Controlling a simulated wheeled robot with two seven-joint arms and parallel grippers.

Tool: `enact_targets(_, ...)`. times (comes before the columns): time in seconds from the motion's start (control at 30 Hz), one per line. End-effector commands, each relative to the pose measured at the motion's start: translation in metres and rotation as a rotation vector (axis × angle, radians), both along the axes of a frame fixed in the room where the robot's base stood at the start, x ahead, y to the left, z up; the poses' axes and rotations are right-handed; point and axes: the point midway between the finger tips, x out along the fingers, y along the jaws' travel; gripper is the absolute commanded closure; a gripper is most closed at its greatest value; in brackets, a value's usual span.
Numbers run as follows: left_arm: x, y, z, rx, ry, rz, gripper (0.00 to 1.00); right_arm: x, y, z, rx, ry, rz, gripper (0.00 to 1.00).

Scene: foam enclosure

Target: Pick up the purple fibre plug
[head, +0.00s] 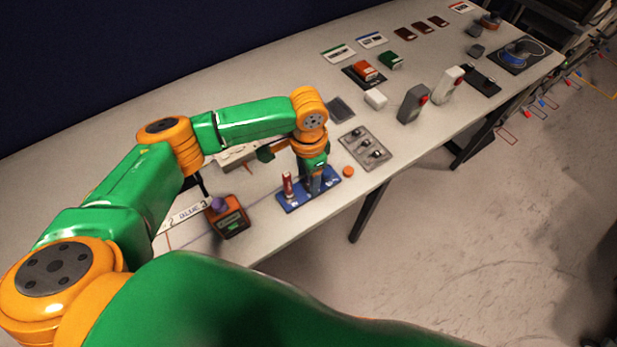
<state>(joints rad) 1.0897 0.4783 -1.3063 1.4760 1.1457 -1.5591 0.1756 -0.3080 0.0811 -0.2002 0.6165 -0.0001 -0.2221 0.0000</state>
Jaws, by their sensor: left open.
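My left gripper (315,183) points down over a blue rack (296,206) on the table, with its jaws open. The jaws are small and dark here, and they hide part of the rack. A red plug-like piece (288,186) stands upright at the rack's left end, beside the gripper. I cannot make out a purple plug in the rack. A small purple piece (218,204) shows at the top of an orange box (229,218), left of the rack; I cannot tell whether it is the fibre plug. My right gripper is not in view.
A grey plate with several dark fittings (366,148) and an orange disc (348,171) lie right of the rack. Grey (412,103) and white (447,86) upright devices stand farther right. The table's front edge runs close to the rack.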

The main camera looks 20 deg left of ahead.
Motion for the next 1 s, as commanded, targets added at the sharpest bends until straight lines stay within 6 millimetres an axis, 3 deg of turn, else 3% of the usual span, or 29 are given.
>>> enact_targets(0.07,0.000,0.000,0.000,0.000,0.000,0.000,0.40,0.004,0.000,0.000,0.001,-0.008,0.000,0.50)
enact_targets(0.3,0.000,0.000,0.000,0.000,0.000,0.000,1.00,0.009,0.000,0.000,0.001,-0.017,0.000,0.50)
enact_targets(0.77,0.000,0.000,0.005,-0.001,-0.001,0.000,1.00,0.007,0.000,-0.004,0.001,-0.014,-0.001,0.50)
enact_targets(0.9,0.001,-0.001,0.026,-0.003,-0.004,0.000,1.00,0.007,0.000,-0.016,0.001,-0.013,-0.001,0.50)
enact_targets(1.0,-0.011,-0.015,0.050,-0.003,-0.005,-0.008,1.00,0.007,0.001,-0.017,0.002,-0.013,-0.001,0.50)
